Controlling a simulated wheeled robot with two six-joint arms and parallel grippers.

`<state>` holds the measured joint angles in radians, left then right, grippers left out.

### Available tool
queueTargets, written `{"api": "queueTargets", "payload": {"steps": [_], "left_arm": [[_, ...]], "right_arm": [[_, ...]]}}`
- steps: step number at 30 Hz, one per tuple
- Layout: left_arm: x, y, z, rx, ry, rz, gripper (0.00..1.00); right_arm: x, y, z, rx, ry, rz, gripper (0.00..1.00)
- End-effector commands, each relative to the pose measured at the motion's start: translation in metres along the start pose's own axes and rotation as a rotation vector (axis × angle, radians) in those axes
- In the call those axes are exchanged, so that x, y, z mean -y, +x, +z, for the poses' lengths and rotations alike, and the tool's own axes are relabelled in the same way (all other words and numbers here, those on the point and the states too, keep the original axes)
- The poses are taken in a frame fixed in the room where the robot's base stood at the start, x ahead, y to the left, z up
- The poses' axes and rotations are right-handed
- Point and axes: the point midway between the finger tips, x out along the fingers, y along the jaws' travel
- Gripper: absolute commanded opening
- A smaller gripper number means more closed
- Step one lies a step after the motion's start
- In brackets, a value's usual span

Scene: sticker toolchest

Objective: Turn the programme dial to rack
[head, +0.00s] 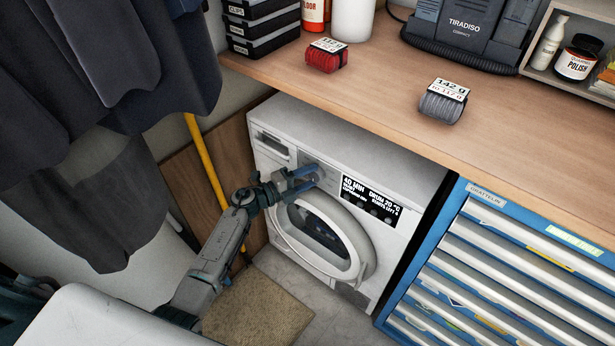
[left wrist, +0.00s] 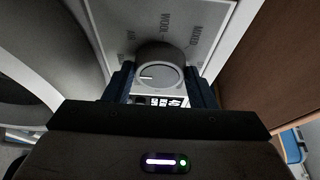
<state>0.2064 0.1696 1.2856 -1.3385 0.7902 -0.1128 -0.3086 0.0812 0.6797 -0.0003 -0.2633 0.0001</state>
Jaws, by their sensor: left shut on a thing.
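A white front-loading machine (head: 345,145) stands under the wooden counter, with a round door and a lit black display (head: 370,200). The display shows "40 MIN" and "DRUM 20 °C"; its smaller lines are hard to read. My left gripper (head: 304,178) is at the panel, left of the display, and hides the dial in the head view. In the left wrist view, the round grey programme dial (left wrist: 160,74) sits between my fingers, which are shut on it. Its white pointer mark points left. My right gripper is not in view.
A blue drawer chest (head: 450,225) stands right of the machine. A yellow pole (head: 205,160) and hanging dark clothes (head: 95,190) are at the left. A mat (head: 258,305) lies on the floor. Two yarn-like rolls (head: 441,106) lie on the counter (head: 400,80).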

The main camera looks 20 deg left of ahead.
Motion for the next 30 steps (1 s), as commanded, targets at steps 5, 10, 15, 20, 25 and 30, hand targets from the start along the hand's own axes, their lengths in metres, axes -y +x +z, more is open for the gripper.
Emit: {"api": "queueTargets", "payload": {"steps": [5, 10, 15, 20, 25, 30], "left_arm": [[0.0, 0.0, 0.0, -0.001, 0.003, 0.0, 0.28], [0.0, 0.0, 0.0, -0.001, 0.002, 0.0, 0.64], [0.0, 0.0, 0.0, -0.001, 0.001, 0.0, 0.72], [0.0, -0.001, 0.0, -0.001, 0.001, 0.0, 0.72], [-0.003, -0.019, 0.0, 0.0, 0.004, 0.003, 0.72], [-0.004, -0.054, 0.0, -0.001, 0.004, 0.005, 0.72]], "right_arm": [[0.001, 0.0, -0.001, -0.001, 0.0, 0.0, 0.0], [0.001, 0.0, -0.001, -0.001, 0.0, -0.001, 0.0], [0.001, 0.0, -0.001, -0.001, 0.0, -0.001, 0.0], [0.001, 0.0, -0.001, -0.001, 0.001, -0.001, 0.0], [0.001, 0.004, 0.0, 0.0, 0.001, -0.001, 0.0], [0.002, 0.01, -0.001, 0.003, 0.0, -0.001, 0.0]]}}
